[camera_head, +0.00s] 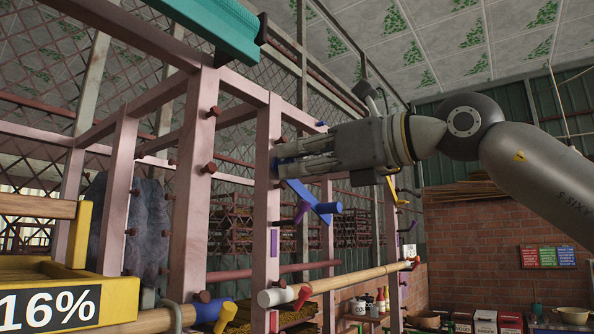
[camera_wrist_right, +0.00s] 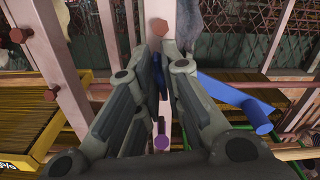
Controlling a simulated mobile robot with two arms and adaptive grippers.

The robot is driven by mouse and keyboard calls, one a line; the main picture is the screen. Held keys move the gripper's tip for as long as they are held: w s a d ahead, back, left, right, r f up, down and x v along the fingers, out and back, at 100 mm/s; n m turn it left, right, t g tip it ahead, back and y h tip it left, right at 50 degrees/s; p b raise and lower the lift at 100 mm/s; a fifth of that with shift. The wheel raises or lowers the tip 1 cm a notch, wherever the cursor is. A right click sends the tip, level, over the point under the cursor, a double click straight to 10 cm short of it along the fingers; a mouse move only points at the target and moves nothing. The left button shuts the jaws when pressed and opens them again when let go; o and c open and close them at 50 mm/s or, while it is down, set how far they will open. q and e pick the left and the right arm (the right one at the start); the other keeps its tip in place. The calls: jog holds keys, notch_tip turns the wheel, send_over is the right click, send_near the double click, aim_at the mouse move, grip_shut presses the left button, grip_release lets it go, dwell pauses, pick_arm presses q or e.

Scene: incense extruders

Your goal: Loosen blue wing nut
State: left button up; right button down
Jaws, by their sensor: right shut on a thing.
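The blue wing nut (camera_wrist_right: 157,76) is a small dark blue piece between the fingers of my right gripper (camera_wrist_right: 163,62) in the right wrist view. The fingers cover most of it. In the head view my right gripper (camera_head: 277,161) reaches in from the right to a pinkish upright post (camera_head: 266,215) and is closed on the wing nut there. Small blue bits show at the fingertips. A larger blue lever (camera_head: 312,200) with a blue cylinder end sticks out just below the gripper, and it also shows in the right wrist view (camera_wrist_right: 228,94). My left gripper is not seen.
The pinkish frame carries several dark red knobs (camera_head: 209,167). A long wooden roller (camera_head: 340,283) crosses lower down. A yellow bin (camera_head: 122,303) stands at lower left. Open room lies right of the frame.

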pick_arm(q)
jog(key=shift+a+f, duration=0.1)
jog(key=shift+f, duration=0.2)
pick_arm(e)
jog(key=shift+m, duration=0.3)
jog(key=c, duration=1.6)
grip_release()
jog(key=shift+o, duration=0.2)
jog(key=shift+d, duration=0.15)
jog(key=v, duration=1.2)
